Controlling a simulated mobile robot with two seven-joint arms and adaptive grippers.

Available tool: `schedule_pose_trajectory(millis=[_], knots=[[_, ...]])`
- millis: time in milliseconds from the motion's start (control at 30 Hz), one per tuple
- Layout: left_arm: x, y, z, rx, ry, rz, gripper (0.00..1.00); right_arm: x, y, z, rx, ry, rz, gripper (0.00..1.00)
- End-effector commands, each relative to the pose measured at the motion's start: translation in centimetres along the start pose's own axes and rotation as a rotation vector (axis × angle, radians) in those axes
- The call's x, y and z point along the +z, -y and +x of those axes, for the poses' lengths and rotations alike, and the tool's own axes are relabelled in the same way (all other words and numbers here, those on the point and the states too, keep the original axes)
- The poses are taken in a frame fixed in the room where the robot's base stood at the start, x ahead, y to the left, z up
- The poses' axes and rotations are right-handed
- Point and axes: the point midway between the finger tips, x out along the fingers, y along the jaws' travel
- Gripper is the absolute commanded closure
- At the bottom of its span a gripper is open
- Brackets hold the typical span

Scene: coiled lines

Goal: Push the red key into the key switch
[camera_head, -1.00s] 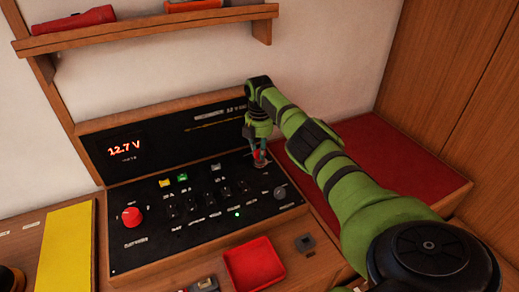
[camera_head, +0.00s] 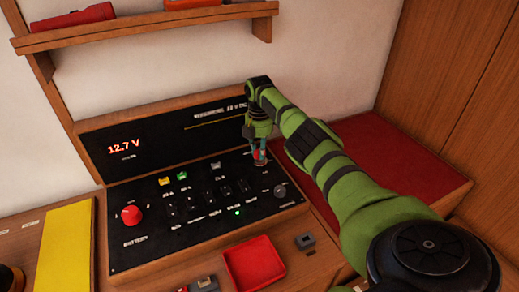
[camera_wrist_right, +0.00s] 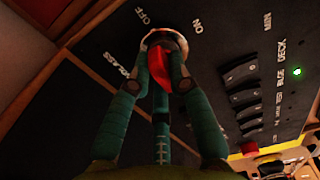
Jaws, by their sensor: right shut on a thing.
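The red key (camera_wrist_right: 158,66) is between the fingers of my right gripper (camera_wrist_right: 162,75) in the right wrist view. The key switch (camera_wrist_right: 168,40) shows there as a pale metal ring between the OFF and ON labels on the black panel. The key's far end is at the ring; the fingers hide how deep it sits. In the head view, my right gripper (camera_head: 259,157) points down at the panel's right side, with a bit of red between its fingers. My left gripper is not in view.
The black switch panel (camera_head: 150,248) carries a red knob (camera_head: 131,215), rows of switches and a grey knob (camera_head: 280,192). An empty red tray (camera_head: 253,262) lies in front. A wooden shelf (camera_head: 150,35) hangs above, and a red cushion (camera_head: 400,160) is at the right.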

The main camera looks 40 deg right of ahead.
Motion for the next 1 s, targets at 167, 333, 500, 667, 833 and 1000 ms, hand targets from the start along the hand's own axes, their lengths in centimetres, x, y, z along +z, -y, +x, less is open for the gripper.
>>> schedule_pose_trajectory(millis=[167,333,500,667,833,1000], knots=[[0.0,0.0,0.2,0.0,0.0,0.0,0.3,0.0,0.0,0.3,0.0,0.001,0.0,1.0],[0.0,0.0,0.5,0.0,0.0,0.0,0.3,0.0,0.0,0.6,0.0,0.001,-0.001,1.0],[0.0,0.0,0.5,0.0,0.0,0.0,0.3,0.0,0.0,0.6,0.0,0.001,-0.001,0.53],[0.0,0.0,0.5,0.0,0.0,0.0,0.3,0.0,0.0,0.6,0.0,0.001,0.0,0.53],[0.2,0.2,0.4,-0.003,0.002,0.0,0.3,0.0,0.0,0.3,0.001,0.001,0.0,0.53],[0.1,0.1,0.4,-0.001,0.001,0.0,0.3,0.0,-0.1,-2.0,0.004,0.0,-0.002,0.53]])
